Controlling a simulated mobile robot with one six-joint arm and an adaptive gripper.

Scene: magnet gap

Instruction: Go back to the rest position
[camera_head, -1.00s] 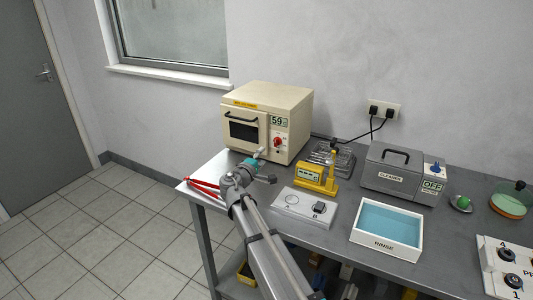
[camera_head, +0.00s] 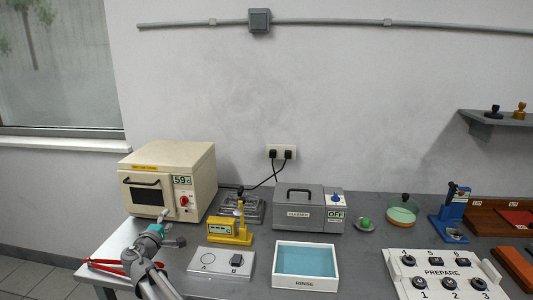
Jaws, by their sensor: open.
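My gripper (camera_head: 163,218) is at the lower left of the head view, in front of the cream oven (camera_head: 168,180), at the end of my grey arm. It is small in the picture and holds nothing that I can see. The oven door is shut, and its display reads 59. Red-handled tongs (camera_head: 108,266) lie on the table to the left of my arm.
The grey table (camera_head: 214,288) carries a white A/B plate (camera_head: 220,263), a yellow gauge (camera_head: 229,231), a grey cleaner (camera_head: 309,208) showing OFF, a rinse tray (camera_head: 305,286), a PREPARE board (camera_head: 441,274) and a blue device (camera_head: 453,214). A wall shelf (camera_head: 497,120) is at the right.

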